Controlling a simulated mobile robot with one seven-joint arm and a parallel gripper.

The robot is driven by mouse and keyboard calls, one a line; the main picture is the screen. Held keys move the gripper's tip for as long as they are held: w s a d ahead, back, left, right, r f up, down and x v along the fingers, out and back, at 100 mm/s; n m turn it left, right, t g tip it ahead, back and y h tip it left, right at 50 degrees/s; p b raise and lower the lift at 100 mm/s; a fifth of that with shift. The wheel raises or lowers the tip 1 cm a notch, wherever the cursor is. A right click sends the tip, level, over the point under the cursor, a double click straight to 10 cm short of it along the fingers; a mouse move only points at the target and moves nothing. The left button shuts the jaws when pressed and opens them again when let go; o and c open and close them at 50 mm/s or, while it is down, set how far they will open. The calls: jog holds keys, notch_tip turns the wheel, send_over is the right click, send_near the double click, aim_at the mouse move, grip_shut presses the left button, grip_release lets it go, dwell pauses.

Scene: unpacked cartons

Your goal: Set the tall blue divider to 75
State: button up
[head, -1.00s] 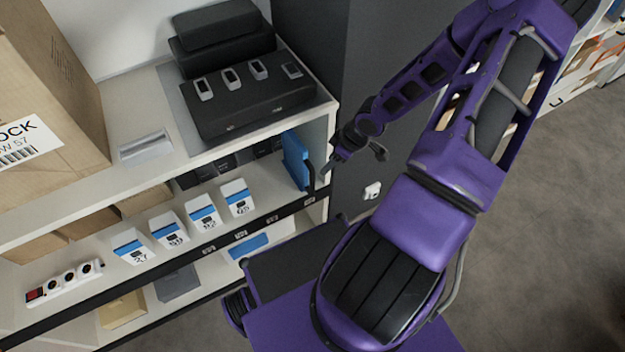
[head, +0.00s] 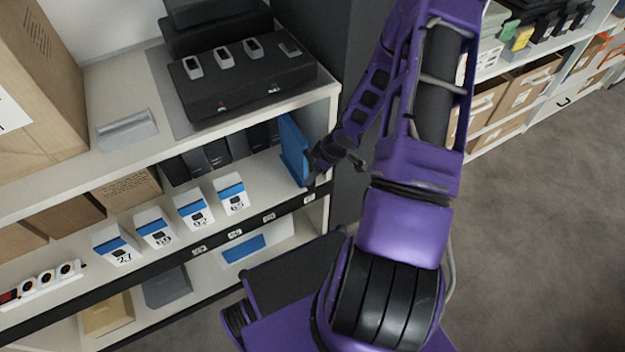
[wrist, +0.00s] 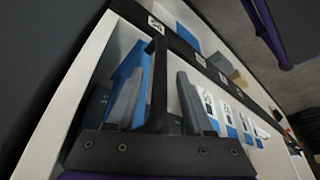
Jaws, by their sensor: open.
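The tall blue divider (head: 293,150) stands upright on the middle shelf near its right end. It also shows in the wrist view (wrist: 127,68), behind a dark upright handle (wrist: 157,85). My gripper (head: 322,162) is at the divider's front edge, just right of it. In the wrist view my open gripper (wrist: 158,78) has one finger on each side of the handle, with a visible gap to the right finger. Contact on the left side cannot be told. The black shelf rail (head: 218,241) carries several small white labels, too small to read.
Several white and blue numbered boxes (head: 231,193) stand left of the divider. Dark boxes (head: 215,152) stand behind them. A power strip (head: 45,281) lies at the far left. The upper shelf board (head: 245,122) hangs above, and a dark panel (head: 350,200) closes the right.

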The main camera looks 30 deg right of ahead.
jog(key=shift+w+a+f, duration=0.15)
jog(key=shift+w+f, duration=0.05)
jog(key=shift+f, duration=0.35)
grip_shut()
dwell(1.1)
